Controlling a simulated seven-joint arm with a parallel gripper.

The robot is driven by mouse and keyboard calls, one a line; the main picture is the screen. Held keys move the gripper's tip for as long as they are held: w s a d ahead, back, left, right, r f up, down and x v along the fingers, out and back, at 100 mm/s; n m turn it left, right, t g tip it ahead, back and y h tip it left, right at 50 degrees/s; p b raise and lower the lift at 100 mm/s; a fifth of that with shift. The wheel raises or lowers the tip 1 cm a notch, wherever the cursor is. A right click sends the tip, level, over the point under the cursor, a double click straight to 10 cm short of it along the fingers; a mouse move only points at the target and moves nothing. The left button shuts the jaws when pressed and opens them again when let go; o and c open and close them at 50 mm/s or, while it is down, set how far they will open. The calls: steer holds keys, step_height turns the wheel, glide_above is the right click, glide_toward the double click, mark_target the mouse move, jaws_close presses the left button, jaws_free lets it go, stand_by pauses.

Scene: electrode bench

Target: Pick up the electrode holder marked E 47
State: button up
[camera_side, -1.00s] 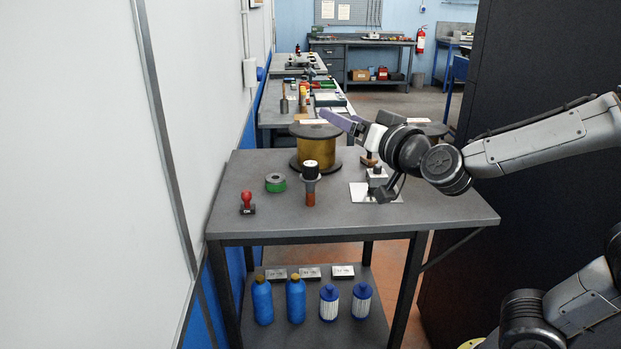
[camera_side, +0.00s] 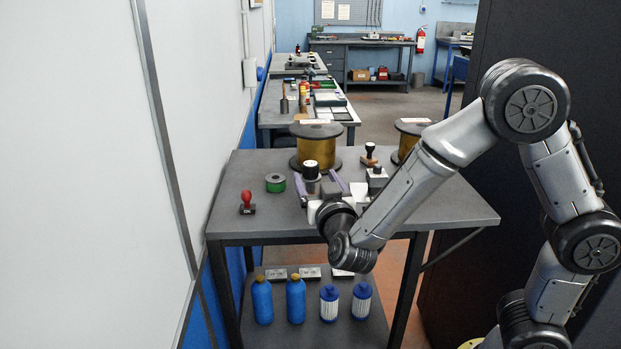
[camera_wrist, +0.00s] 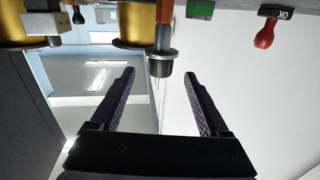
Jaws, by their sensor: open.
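My gripper (camera_side: 315,180) is open and empty, with a purple finger on either side of the holder in the side view.
A green ring (camera_side: 275,183) and a red-handled stamp (camera_side: 247,203) stand left of the holder. A gold spool (camera_side: 316,147) is close behind; another (camera_side: 408,140) is farther right.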

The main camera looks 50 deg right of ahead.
mark_target(308, 162)
steer(key=x, duration=0.8)
steer(key=shift+w+d, duration=0.2)
steer(key=shift+r, duration=0.15)
jaws_close()
